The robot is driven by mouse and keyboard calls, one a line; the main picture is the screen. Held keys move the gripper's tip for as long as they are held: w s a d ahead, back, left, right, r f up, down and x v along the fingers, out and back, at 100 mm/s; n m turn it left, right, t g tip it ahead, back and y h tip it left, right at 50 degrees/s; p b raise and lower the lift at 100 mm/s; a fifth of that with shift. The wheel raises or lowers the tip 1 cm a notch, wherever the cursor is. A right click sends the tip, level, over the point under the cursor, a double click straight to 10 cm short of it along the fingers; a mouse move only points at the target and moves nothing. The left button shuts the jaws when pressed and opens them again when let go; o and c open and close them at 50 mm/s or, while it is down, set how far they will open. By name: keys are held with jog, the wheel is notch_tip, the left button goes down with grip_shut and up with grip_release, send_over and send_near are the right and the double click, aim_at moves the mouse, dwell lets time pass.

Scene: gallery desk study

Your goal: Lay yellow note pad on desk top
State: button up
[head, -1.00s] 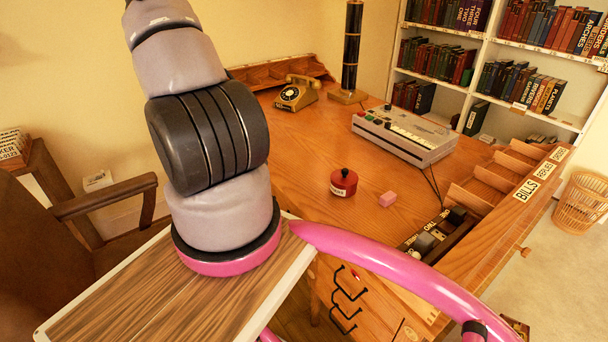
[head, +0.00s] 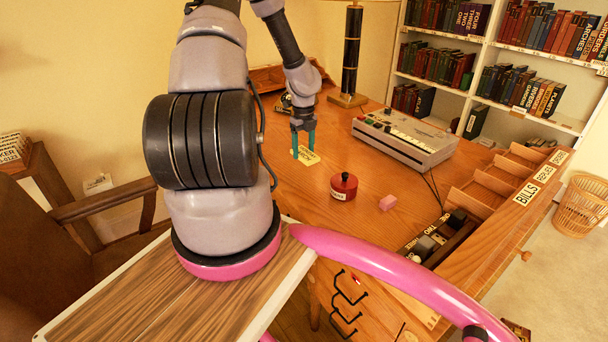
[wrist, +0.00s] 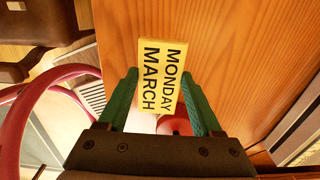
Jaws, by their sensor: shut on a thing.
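The yellow note pad (head: 306,156) is in my gripper (head: 303,146) over the back left part of the desk top (head: 285,205). In the wrist view the pad (wrist: 160,62) shows the black words MONDAY and MARCH, and its lower part is between the two green fingers of my gripper (wrist: 160,78). The fingers are shut on it. I cannot tell whether the pad touches the wood or is held just above it.
A telephone (head: 285,101), lamp (head: 350,55) and grey machine (head: 404,137) stand further back. Wood around the pad is clear.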

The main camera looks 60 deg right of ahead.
aim_at(303, 176)
notch_tip(303, 176, down, 8)
jog(key=shift+f, duration=0.15)
dwell(0.3)
jog(key=o, duration=1.3)
jog(key=shift+f, duration=0.15)
jog(key=shift+o, duration=0.2)
